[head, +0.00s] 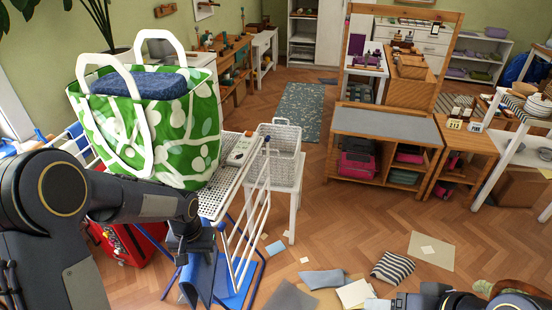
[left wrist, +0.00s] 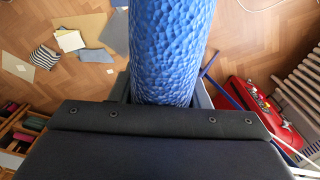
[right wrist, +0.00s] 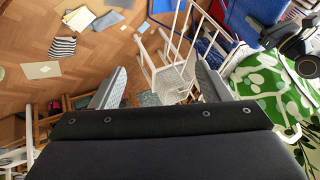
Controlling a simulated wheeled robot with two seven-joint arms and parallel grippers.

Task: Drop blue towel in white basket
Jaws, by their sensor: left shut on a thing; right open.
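The blue towel (left wrist: 168,50) is a rolled, textured piece between my left fingers in the left wrist view. In the head view the blue towel (head: 204,278) hangs below my left gripper (head: 192,240), which is shut on it in front of the white rack. The white basket (head: 286,138) stands on a white stool right of the rack, farther back than my left gripper. The basket (right wrist: 176,82) also shows between my right fingers in the right wrist view, well beyond them. My right gripper (right wrist: 158,88) is open and empty.
A green-and-white bag (head: 160,130) with a dark blue folded item on top stands on the left, behind my left arm. The white rack (head: 245,205) stands between it and the stool. Cloths and cards (head: 340,285) lie on the floor at lower right.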

